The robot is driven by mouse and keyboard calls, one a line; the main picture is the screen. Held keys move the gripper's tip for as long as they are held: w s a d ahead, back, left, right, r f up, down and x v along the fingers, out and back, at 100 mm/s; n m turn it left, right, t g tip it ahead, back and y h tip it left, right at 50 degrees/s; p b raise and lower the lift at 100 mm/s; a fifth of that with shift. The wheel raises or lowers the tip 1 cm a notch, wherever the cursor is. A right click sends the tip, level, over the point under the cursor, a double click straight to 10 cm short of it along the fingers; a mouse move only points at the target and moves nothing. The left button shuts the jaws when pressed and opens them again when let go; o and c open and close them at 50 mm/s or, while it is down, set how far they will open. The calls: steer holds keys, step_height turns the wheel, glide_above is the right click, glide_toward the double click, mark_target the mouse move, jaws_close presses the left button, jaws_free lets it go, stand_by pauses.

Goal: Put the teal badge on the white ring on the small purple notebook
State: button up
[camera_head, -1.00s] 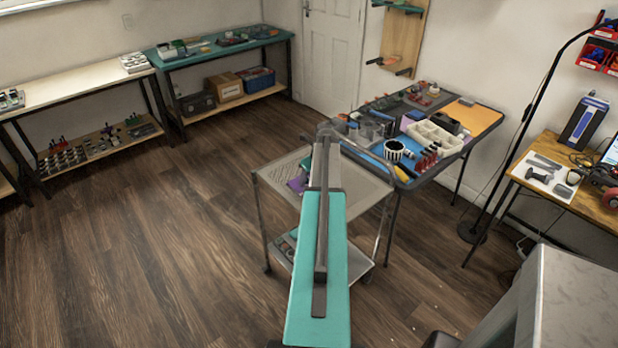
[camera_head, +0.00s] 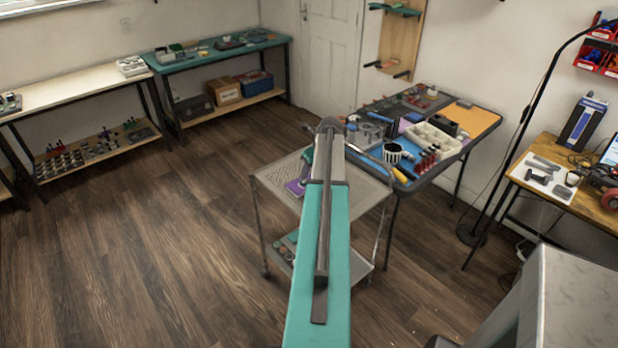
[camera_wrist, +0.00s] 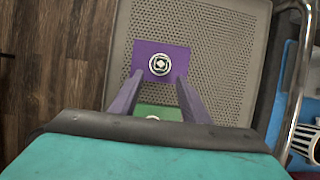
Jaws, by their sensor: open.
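The small purple notebook (camera_wrist: 143,60) lies on the perforated top of a grey cart. A white ring (camera_wrist: 160,65) with a dark band and a pale middle sits on it. I cannot make out the teal badge for certain. A green flat thing (camera_wrist: 172,112) with a pale spot lies below the notebook in the wrist view, partly hidden by my wrist. My gripper (camera_wrist: 160,75) is open, its fingers apart on either side of the lower part of the notebook in the picture, with nothing seen between the tips. The notebook also shows left of my arm in the head view (camera_head: 296,188).
The cart top (camera_head: 270,181) has a raised rail on its right in the wrist view (camera_wrist: 297,85). A crowded table (camera_head: 408,171) with a white divided tray (camera_head: 432,139) stands behind and right of the cart. Open wooden floor lies to the left.

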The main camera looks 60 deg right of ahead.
steer(key=b+v, duration=0.1)
steer(key=v, duration=0.5)
stand_by(0.8)
steer(key=w+a+f+n+g+y, duration=0.1)
steer(key=w+a+f+n, duration=0.3)
steer(key=a+f, duration=0.4)
steer(key=w+a+f+n+g+y, duration=0.1)
steer(key=w+a+f+n, duration=0.3)
steer(key=a, duration=0.6)
steer(key=w+a+f+n+g+y, duration=0.1)
steer(key=w+a+f+n, duration=0.3)
steer(key=a+f, duration=0.45)
steer(key=s+a+f+n+g, duration=0.15)
steer(key=a+f+n, duration=0.35)
steer(key=a, duration=0.5)
steer(key=s+a+f+n+g, duration=0.1)
steer(key=s+a+f+n, duration=0.3)
steer(key=a, duration=0.6)
steer(key=s+a+f+n+g, duration=0.1)
steer(key=s+a+f+n, duration=0.2)
steer(key=s+a+n, duration=0.3)
steer(key=s+a+f+n+g+h, duration=0.1)
steer(key=s+a+f+n+g, duration=0.1)
steer(key=s+a+f+n, duration=0.2)
steer(key=s+a+f+n+g, duration=0.1)
steer(key=s+a+f+n, duration=0.2)
steer(key=s+a+n, duration=0.5)
steer(key=s+a, duration=0.2)
steer(key=shift+a+f+n+g+h, duration=0.3)
steer(key=shift+a+g, duration=0.05)
